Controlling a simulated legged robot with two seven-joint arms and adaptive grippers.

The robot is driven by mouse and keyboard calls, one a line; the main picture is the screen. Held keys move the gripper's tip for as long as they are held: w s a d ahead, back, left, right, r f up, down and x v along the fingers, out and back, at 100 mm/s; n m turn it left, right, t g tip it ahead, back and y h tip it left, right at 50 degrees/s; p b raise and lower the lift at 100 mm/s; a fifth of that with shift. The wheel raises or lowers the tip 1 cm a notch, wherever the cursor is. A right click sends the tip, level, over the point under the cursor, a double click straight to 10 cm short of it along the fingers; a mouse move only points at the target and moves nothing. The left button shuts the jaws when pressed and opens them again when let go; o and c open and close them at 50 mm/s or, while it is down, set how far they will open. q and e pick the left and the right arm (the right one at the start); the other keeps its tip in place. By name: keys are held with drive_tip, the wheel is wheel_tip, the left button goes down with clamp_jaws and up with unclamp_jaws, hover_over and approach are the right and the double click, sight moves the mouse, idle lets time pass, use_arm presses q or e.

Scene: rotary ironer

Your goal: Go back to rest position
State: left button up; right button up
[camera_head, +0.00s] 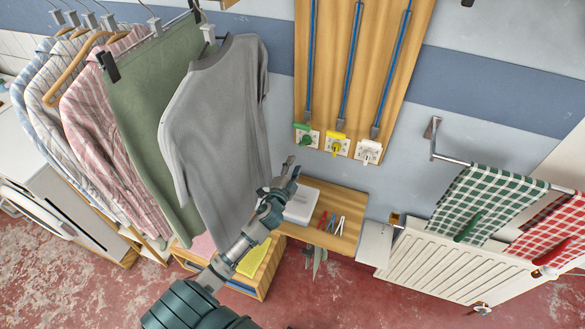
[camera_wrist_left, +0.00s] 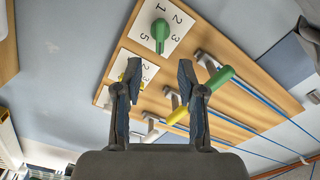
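My left gripper (camera_head: 288,166) is raised in front of the wall, to the right of the grey shirt (camera_head: 222,125) and below the wooden board. In the left wrist view its two fingers (camera_wrist_left: 158,78) stand apart with nothing between them. Behind them is the wooden board (camera_wrist_left: 145,20) with a green knob (camera_wrist_left: 160,33) on a numbered white plate. A green handle (camera_wrist_left: 219,77) and a yellow handle (camera_wrist_left: 177,115) show behind the right finger. My right gripper is in neither view.
Clothes hang on a rail at the left, close to my left arm. A small wooden shelf (camera_head: 352,228) carries tools below the gripper. A white radiator (camera_head: 450,270) stands at the right, under a rail with green (camera_head: 485,203) and red checked cloths (camera_head: 552,232).

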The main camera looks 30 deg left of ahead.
use_arm(q)
drive_tip(key=shift+s, duration=0.45)
drive_tip(key=shift+d+f, duration=0.1)
